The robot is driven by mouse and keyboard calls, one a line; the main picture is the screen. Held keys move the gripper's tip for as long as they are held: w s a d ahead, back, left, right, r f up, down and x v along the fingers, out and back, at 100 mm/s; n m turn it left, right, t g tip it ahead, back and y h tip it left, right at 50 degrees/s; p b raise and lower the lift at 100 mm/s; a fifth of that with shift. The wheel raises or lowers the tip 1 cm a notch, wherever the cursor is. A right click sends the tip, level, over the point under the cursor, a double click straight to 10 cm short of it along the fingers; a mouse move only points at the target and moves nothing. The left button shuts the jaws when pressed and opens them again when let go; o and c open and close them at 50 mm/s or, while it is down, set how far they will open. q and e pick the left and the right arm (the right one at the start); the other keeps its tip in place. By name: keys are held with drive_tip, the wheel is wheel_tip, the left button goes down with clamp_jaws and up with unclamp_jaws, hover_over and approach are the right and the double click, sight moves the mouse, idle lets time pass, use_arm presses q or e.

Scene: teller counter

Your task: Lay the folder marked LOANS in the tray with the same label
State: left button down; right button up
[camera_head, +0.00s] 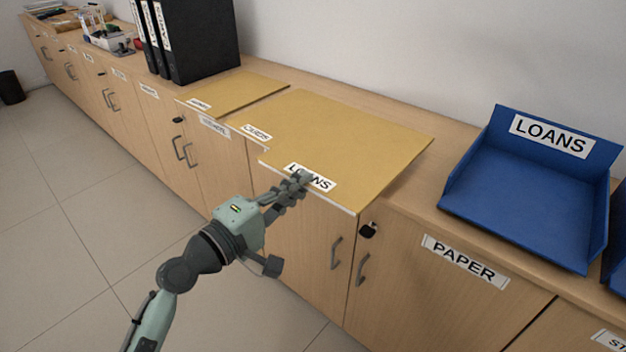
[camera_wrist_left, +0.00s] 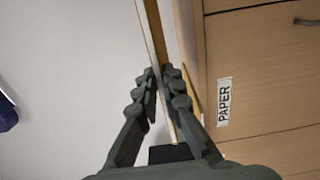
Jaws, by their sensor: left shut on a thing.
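The tan LOANS folder (camera_head: 350,135) is gripped at its front edge by my left gripper (camera_head: 295,186), beside its partly covered label. The folder lies roughly flat, its front right corner jutting past the counter edge. I cannot tell how far it is lifted. In the left wrist view, the folder (camera_wrist_left: 152,30) shows edge-on between the fingers of my left gripper (camera_wrist_left: 161,78). The blue tray (camera_head: 520,185) marked LOANS stands empty on the counter to the right. A bit of blue (camera_wrist_left: 5,112) shows at the left of the wrist view. My right gripper is not in view.
Another tan folder (camera_head: 235,92) lies farther left, near black binders (camera_head: 195,40). A second blue tray (camera_head: 616,255) is cut off at the right. Bare counter (camera_head: 425,190) separates the LOANS folder and tray.

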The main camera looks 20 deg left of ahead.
use_arm(q)
drive_tip(key=shift+s+a+r, duration=0.2)
drive_tip(key=shift+s, duration=0.35)
drive_tip(key=shift+s+a+r, duration=0.2)
drive_tip(key=shift+s+r, duration=0.05)
drive_tip(key=shift+s, duration=0.25)
drive_tip(key=shift+s+a+r, duration=0.2)
drive_tip(key=shift+s, duration=0.35)
